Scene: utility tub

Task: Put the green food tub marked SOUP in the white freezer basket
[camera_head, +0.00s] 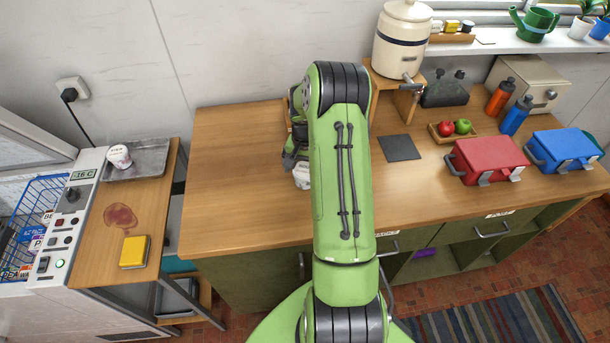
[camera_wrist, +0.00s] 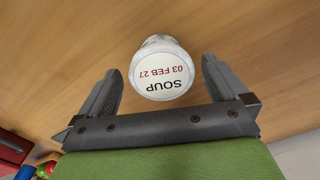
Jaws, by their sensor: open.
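A round tub with a white lid (camera_wrist: 161,77) reads SOUP, 03 FEB 27, in the wrist view. Its side barely shows and looks pale, so I cannot confirm green. It stands on the wooden counter. My gripper (camera_wrist: 161,68) is open, with one finger on either side of the tub and a gap at each. In the head view my arm hides most of the gripper; a small white part (camera_head: 301,178) beside it is probably this tub. The freezer at far left holds a blue wire basket (camera_head: 45,190); no white basket is visible.
A side table (camera_head: 105,240) carries a metal tray (camera_head: 146,160) with another white-lidded tub (camera_head: 119,156), a red stain and a yellow sponge (camera_head: 134,251). Red (camera_head: 488,158) and blue (camera_head: 563,147) boxes stand right on the counter (camera_head: 232,165). Its left part is clear.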

